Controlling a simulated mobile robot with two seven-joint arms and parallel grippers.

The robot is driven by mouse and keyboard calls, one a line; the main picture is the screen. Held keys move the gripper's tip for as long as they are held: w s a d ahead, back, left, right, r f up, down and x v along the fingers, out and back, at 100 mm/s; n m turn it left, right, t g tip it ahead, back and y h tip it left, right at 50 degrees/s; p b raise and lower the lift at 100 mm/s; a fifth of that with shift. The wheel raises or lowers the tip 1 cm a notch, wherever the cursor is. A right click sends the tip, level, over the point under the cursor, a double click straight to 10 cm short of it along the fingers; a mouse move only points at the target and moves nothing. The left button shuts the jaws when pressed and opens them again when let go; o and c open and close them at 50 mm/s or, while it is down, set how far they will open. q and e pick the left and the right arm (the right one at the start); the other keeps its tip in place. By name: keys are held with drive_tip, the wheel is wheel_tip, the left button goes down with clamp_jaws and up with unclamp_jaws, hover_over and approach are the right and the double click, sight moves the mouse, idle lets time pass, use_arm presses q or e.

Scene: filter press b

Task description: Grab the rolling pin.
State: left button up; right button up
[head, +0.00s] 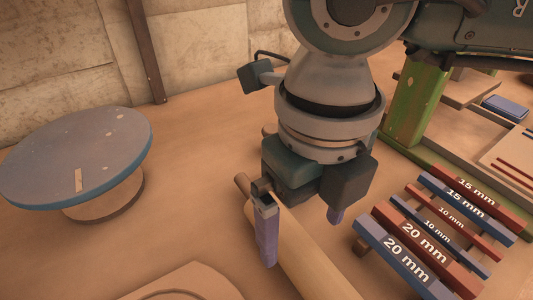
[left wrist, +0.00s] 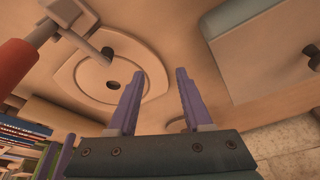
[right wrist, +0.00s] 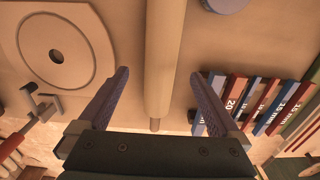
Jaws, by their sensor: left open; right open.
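The rolling pin (head: 306,262) is pale wood and lies on the table, running from the middle toward the bottom of the head view.
A round blue-topped stand (head: 78,158) is at left. Several red and blue thickness bars (head: 405,245) lie right of the pin. A green post (head: 418,105) stands behind them. A plate with a hole (left wrist: 105,75) and a red-handled tool (left wrist: 18,62) show in the left wrist view.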

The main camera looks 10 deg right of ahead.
sight(303, 247)
wheel_tip(303, 247, down, 6)
drive_tip(key=shift+d+f, duration=0.1)
drive_tip(key=shift+c, duration=0.2)
clamp_jaws()
idle(0.8)
